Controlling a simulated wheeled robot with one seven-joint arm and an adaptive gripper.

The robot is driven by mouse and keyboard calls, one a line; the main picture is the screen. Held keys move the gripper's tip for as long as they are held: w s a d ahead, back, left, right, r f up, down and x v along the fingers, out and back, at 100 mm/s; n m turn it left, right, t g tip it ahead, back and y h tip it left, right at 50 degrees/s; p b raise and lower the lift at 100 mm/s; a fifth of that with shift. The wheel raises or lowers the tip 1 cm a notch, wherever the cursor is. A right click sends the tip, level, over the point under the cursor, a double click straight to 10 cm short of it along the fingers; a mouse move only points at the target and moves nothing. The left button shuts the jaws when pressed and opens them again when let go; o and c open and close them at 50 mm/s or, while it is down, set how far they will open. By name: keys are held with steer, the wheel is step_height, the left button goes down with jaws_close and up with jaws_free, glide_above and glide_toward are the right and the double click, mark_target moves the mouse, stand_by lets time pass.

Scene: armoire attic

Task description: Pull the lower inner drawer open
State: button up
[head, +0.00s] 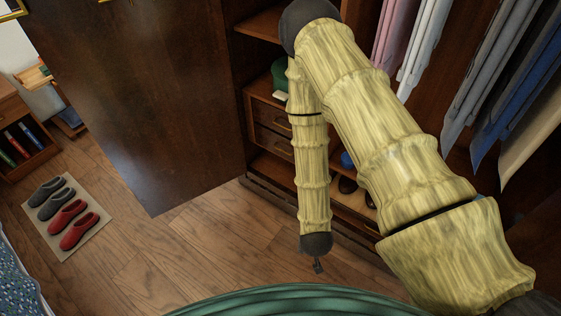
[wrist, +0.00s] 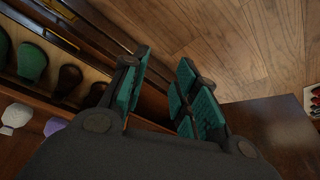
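The inner drawers sit one above the other inside the open armoire in the head view. The lower inner drawer (head: 272,143) is under the upper inner drawer (head: 270,117); both look shut, with dark handles, and my arm hides their right ends. My gripper (wrist: 165,85) is open in the wrist view, its teal-padded fingers apart with nothing between them. In the head view only a small dark part of it shows under my forearm, low in front of the armoire and below the drawers. I cannot make out the lower drawer for certain in the wrist view.
An open dark armoire door (head: 140,95) stands left of the drawers. Clothes (head: 480,80) hang at the right. Shoes (wrist: 32,62) rest low inside the armoire. A mat (head: 92,237) with slippers lies at the left. The wooden floor (head: 190,250) in front is clear.

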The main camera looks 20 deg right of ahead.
steer(key=w+f+m+t+h+b, duration=0.2)
steer(key=w+f+m+t+b, duration=0.15)
steer(key=w+b, duration=0.6)
steer(key=w+f+m+t+h+b, duration=0.15)
steer(key=w+f+m+b, duration=0.3)
steer(key=w, duration=0.95)
steer(key=w+a+r+m+t+h+b, duration=0.15)
steer(key=w+m+h+b, duration=0.25)
steer(key=w+m+b, duration=0.45)
steer(key=w+a+r+m+g+h+b, duration=0.15)
steer(key=w+m+h+b, duration=0.25)
steer(key=w+m+b, duration=0.45)
steer(key=w+d+f+n+t+b, duration=0.1)
steer(key=w+d+f+b, duration=0.1)
steer(key=w+d+b, duration=0.3)
steer(key=x, duration=0.4)
steer(key=shift+r, duration=0.4)
steer(key=shift+y, duration=0.25)
jaws_close()
